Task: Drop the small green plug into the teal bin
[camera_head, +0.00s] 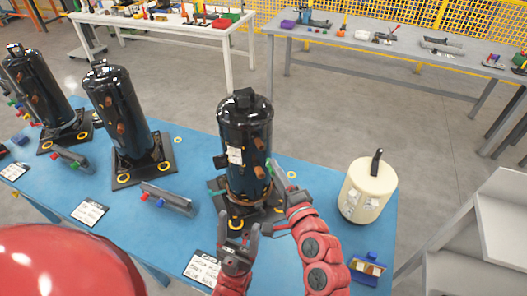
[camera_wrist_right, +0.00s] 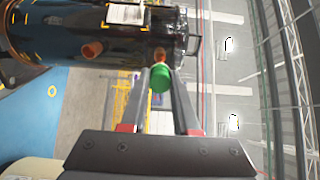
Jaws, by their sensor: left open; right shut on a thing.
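The small green plug (camera_wrist_right: 160,78) is pinched between the fingertips of my right gripper (camera_wrist_right: 160,72) in the right wrist view. It is beside a brown port on the black compressor (camera_wrist_right: 100,30); I cannot tell if they touch. My left gripper (camera_head: 239,228) is open and empty, in front of the compressor's base. I cannot make out a teal bin for certain in either view.
A cream canister (camera_head: 367,190) and a small blue box (camera_head: 367,266) stand to the right on the blue table (camera_head: 190,215). Two more black compressors (camera_head: 118,110) stand to the left, with dark holders and paper labels near them. Other tables are behind.

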